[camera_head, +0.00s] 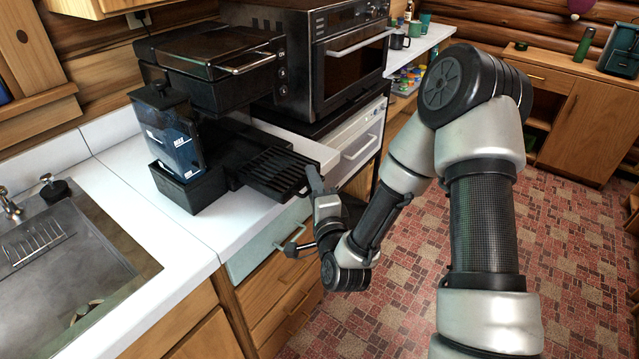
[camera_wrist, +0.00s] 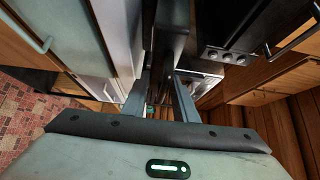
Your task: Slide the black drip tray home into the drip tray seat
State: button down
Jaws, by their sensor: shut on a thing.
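The black drip tray (camera_head: 272,174), with a slatted top, lies roughly level at the front of the black coffee machine (camera_head: 205,95), above the white counter. My gripper (camera_head: 317,182) is shut on the tray's outer right end. In the wrist view my gripper's fingers (camera_wrist: 160,98) stand on either side of the dark tray (camera_wrist: 172,45), seen edge-on. The drip tray seat is in the dark area at the machine's base; I cannot make out its edges or how far in the tray sits.
A clear water tank (camera_head: 172,135) stands left of the tray, on a black block. A black oven (camera_head: 325,55) stands behind. The sink (camera_head: 65,255) is at the left. Open drawer-front handles (camera_head: 293,240) lie below the counter edge. The patterned floor is clear at right.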

aim_at(298, 176)
jog(key=shift+w+a+p, duration=0.2)
jog(key=shift+w+a, duration=0.45)
jog(key=shift+a, duration=0.2)
jog(key=shift+w+a+p, duration=0.2)
jog(key=shift+w+a, duration=0.4)
jog(key=shift+a, duration=0.25)
jog(key=shift+w+a+b, duration=0.3)
jog(key=shift+w+a, duration=0.1)
jog(key=shift+a, duration=0.1)
jog(key=shift+w+a+b, duration=0.55)
jog(key=shift+w+a, duration=0.3)
jog(key=shift+a, duration=0.25)
jog(key=shift+w+a+b, duration=0.5)
jog(key=shift+w+a, duration=0.35)
jog(key=shift+a, duration=0.2)
jog(key=c, duration=1.3)
grip_release()
jog(key=shift+c, duration=0.2)
jog(key=shift+f, duration=0.1)
